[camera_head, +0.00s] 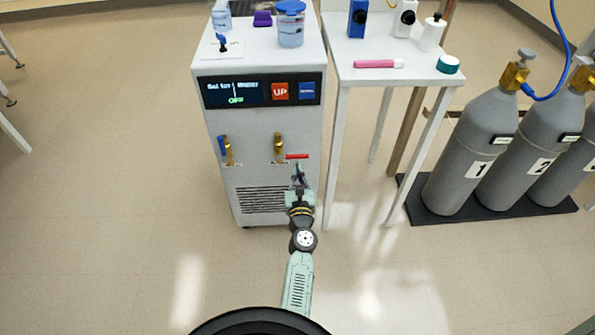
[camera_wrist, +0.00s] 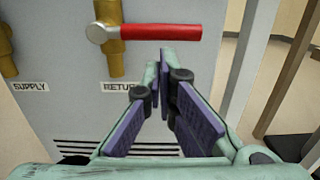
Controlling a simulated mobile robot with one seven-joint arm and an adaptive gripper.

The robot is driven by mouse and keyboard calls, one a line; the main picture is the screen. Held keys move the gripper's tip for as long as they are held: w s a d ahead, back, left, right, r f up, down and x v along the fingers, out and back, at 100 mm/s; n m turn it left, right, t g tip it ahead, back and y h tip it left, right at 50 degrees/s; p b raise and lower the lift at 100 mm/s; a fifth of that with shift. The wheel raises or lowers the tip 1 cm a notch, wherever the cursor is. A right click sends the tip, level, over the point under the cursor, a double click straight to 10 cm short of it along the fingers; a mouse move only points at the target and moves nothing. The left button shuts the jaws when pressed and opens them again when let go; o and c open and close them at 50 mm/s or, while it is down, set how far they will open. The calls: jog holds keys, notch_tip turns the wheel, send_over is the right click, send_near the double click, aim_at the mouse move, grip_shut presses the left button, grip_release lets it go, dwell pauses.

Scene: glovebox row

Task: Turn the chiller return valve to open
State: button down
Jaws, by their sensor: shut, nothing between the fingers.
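The chiller (camera_head: 260,105) is a pale grey cabinet with a dark display. The return valve is a brass fitting (camera_head: 279,145) on its front, with a red lever (camera_head: 297,156) that points right, level and across the pipe. In the wrist view the red lever (camera_wrist: 160,32) runs right from its round silver pivot, above a label partly hidden by a finger and reading "RETU". My gripper (camera_head: 299,170) is just below the lever. In the wrist view its fingertips (camera_wrist: 162,62) are closed together and empty, appearing just under the lever. Whether they touch it I cannot tell.
The supply valve (camera_head: 227,152) with a blue lever (camera_head: 221,145) is to the left. A white table (camera_head: 365,77) stands close at the chiller's right, one leg near my gripper. Several gas cylinders (camera_head: 471,155) stand further right.

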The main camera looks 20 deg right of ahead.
jog(key=shift+d+r+n, duration=0.25)
jog(key=shift+r+n, duration=0.35)
jog(key=shift+n, duration=0.4)
notch_tip(320, 180, up, 8)
jog(key=a+n+y+p, duration=0.1)
jog(key=n+p, duration=0.3)
jog(key=n, duration=1.2)
jog(key=shift+w+a+n, duration=0.35)
jog(key=shift+a+n, duration=0.05)
jog(key=shift+a, duration=0.4)
jog(key=shift+d, duration=0.1)
